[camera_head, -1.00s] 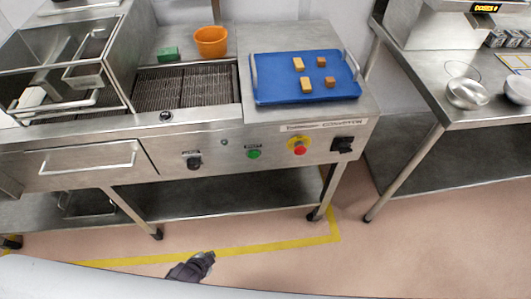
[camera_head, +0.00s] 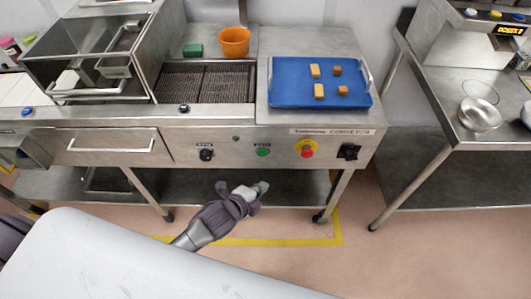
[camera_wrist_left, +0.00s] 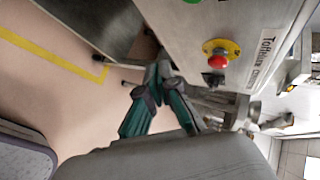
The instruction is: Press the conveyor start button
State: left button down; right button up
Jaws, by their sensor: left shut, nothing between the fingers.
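The green start button (camera_head: 263,152) sits on the front panel of the steel conveyor (camera_head: 225,145). Part of the green button also shows at the top edge of the left wrist view (camera_wrist_left: 193,2). My left gripper (camera_head: 262,187) is shut and empty, in front of the conveyor and lower in the picture than the green button, apart from it. In the left wrist view its fingers (camera_wrist_left: 160,74) are together, with the panel beyond them. My right gripper is not in view.
A red emergency stop (camera_head: 307,152) on a yellow plate is right of the green button. A black knob (camera_head: 206,154) is left of it and a black switch (camera_head: 348,152) is far right. A blue tray (camera_head: 284,97) with small blocks and an orange pot (camera_head: 234,42) stand on top.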

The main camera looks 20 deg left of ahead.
pick_arm(q)
jog(key=b, duration=0.3)
send_near(266, 156)
notch_tip(266, 156, down, 4)
jog(key=w+d, duration=0.2)
jog(key=d, duration=0.1)
jog(key=shift+w+a+r, duration=0.1)
jog(key=shift+w+a, duration=0.1)
jog(key=shift+w, duration=0.25)
jog(key=shift+w+a+r, duration=0.15)
jog(key=shift+w+a, duration=0.05)
jog(key=shift+w, duration=0.25)
dwell(0.4)
jog(key=shift+w+a, duration=0.1)
jog(key=shift+w, duration=0.3)
jog(key=shift+w+a, duration=0.15)
jog(key=shift+w, duration=0.25)
dwell(0.9)
jog(key=shift+s+r, duration=0.1)
jog(key=shift+s+d+p, duration=0.25)
jog(key=shift+s+p, duration=0.4)
jog(key=shift+s, duration=0.1)
